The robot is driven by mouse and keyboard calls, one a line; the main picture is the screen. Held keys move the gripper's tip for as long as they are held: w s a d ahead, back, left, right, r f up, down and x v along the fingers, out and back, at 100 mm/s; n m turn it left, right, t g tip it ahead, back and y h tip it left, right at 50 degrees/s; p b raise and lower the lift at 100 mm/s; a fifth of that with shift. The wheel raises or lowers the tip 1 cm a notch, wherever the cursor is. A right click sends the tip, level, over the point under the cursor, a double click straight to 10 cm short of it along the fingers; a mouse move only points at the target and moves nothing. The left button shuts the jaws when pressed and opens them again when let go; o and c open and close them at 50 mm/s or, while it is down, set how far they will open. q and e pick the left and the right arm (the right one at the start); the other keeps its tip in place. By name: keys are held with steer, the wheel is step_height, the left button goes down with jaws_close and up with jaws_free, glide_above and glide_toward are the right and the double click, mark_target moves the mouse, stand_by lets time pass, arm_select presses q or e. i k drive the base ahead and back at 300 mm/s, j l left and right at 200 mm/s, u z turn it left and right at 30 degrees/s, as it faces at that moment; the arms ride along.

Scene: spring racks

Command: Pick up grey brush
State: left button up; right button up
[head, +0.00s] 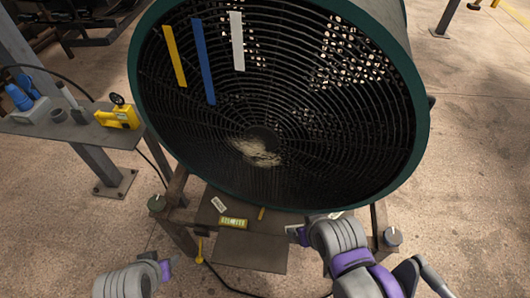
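A slim grey-handled tool (70,99), which looks like the grey brush, stands tilted on the side table at the left, between a small dark cup and a yellow device. It is too small to make out bristles. My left gripper (172,264) is low at the bottom left, well apart from that table. My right gripper (296,231) is at the front of the dark shelf under the big round fan housing, partly hidden by its own wrist. The finger gaps of both grippers are too small to make out.
The side table (54,128) also holds blue items (20,97), the dark cup (58,116) and the yellow device (119,116). The large green-rimmed fan housing (423,118) fills the middle. A shelf (247,252) below holds a yellow-green level (233,222).

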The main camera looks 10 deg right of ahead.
mark_target(75, 108)
steer(key=j+z, duration=0.1)
steer(key=z, duration=0.3)
steer(key=j+z, duration=0.3)
steer(key=j, duration=0.2)
steer(key=i+j+z, duration=0.1)
steer(key=j+z, duration=0.2)
steer(key=j, duration=0.2)
steer(key=j+z, duration=0.1)
steer(key=j, duration=0.65)
steer(key=k+j+z, duration=0.1)
steer(key=j, duration=0.6)
steer(key=k+j+z, duration=0.1)
steer(key=j, duration=0.65)
